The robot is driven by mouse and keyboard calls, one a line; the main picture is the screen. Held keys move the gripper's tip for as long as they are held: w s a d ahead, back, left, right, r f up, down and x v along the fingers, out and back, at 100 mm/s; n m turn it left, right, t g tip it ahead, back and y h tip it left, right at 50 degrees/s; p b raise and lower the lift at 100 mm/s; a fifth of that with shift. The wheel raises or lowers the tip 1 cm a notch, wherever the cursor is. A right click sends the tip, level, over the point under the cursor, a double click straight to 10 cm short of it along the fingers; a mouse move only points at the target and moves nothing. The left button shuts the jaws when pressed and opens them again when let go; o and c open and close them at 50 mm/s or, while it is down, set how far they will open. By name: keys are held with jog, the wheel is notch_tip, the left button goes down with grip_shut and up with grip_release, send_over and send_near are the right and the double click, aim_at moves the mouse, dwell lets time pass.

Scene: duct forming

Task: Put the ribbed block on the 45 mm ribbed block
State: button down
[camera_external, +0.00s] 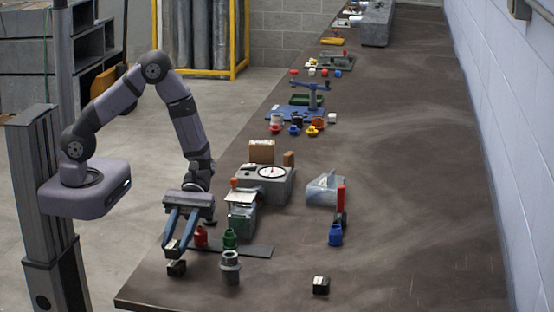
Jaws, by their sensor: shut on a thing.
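My gripper (174,247), with two blue fingers pointing down, is shut on a small block (172,244) with a pale face. The fingers hide much of it, and its ribs are too small to make out. A dark block (176,269) stands on the table just below the fingertips, near the left edge. I cannot tell whether the held block touches it. Another dark block (321,286) with a pale top stands apart at the front right. I cannot tell by sight which of these two is the 45 mm ribbed block.
Close right of my gripper stand a grey fitting (230,270), a green fitting (230,239) and a red one (201,236), beside a dark flat strip (257,251). A grey machine with a dial (272,172) stands behind. The table's right side is largely clear.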

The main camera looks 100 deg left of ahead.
jog(key=shift+f, duration=1.05)
jog(key=shift+f, duration=0.2)
jog(key=c, duration=1.4)
grip_release()
jog(key=shift+o, duration=0.2)
jog(key=shift+r, duration=0.1)
